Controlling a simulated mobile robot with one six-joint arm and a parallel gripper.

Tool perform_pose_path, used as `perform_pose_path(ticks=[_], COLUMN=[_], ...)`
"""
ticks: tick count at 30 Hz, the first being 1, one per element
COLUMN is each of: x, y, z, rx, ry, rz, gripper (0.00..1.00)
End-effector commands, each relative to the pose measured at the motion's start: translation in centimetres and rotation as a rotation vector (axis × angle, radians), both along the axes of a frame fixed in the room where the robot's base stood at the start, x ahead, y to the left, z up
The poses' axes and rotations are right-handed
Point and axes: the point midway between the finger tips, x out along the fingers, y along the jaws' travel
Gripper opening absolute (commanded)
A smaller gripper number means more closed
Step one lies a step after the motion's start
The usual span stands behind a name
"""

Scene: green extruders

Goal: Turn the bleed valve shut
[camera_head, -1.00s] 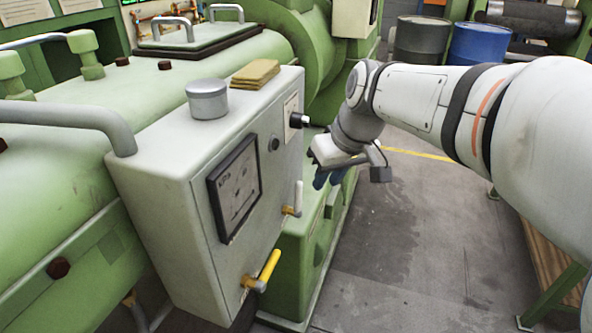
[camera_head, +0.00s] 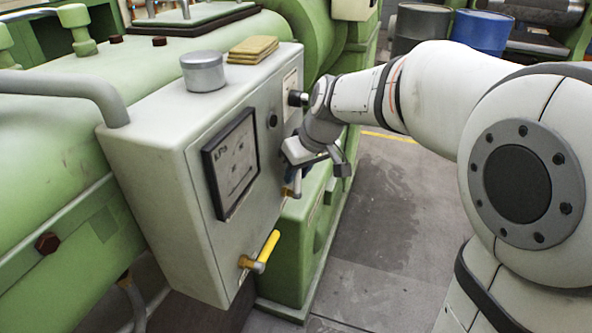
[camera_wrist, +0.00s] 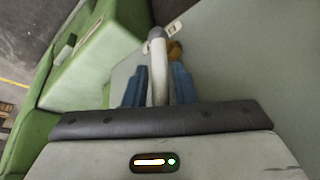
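The control box (camera_head: 160,170) carries two small lever valves on its lower front face. One has a yellow handle (camera_head: 267,250) slanting outward from a brass body. The other has a pale grey lever (camera_wrist: 158,62) on a brass body (camera_wrist: 175,50); in the head view its brass part (camera_head: 287,192) shows while my gripper (camera_head: 294,177) covers much of its lever. In the wrist view my gripper (camera_wrist: 160,72) has its blue fingers apart, one on each side of the grey lever, with thin gaps visible. I cannot tell which valve is the bleed valve.
A dark-framed gauge panel (camera_head: 231,163) and a black knob (camera_head: 297,98) are on the box face. A grey tin (camera_head: 203,72) and tan cloths (camera_head: 254,48) lie on top. The green machine base (camera_head: 308,240) stands below; the floor (camera_head: 385,220) at right is clear.

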Motion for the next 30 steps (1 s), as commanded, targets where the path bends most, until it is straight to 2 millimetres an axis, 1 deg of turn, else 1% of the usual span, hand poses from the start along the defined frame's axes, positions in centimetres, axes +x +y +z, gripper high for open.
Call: perform_pose_path(ticks=[3,12,21,22,25,30], x=[-0.01,-0.02,-0.01,-0.07,-0.03,-0.03], y=[0.01,0.03,0.03,0.63,0.33,0.90], z=[0.01,0.04,0.06,0.05,0.09,0.19], rx=[0.000,0.000,-0.001,-0.001,0.001,0.011], ry=[0.000,0.000,-0.001,-0.002,0.001,0.028], rz=[0.001,0.001,0.001,0.007,0.005,0.019], gripper=[0.24,0.00,0.00,0.00,0.00,0.00])
